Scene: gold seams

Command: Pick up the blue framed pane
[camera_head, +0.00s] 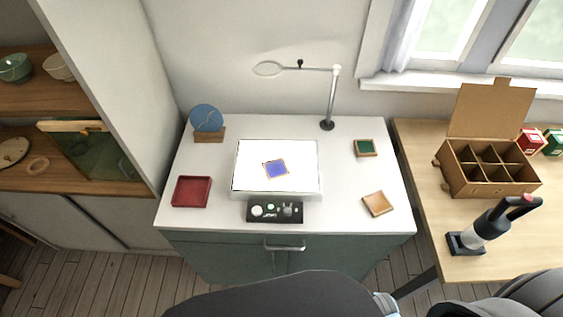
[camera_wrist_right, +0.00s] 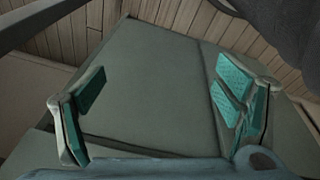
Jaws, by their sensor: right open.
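The blue framed pane (camera_head: 275,169) lies flat near the middle of a bright white panel (camera_head: 305,188) on the white cabinet top. It has a thin wooden frame and sits slightly turned. In the right wrist view my right gripper (camera_wrist_right: 165,105) is open and empty, its teal-padded fingers wide apart in front of the green cabinet doors. The right gripper's fingers do not show in the head view. My left gripper is in neither view.
On the cabinet top are a red tray (camera_head: 192,191), a black tray of small items (camera_head: 274,212), an amber framed pane (camera_head: 378,204), a green framed pane (camera_head: 365,148), a blue disc on a stand (camera_head: 206,118) and a magnifier lamp (camera_head: 331,95). A cardboard box (camera_head: 488,187) stands right.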

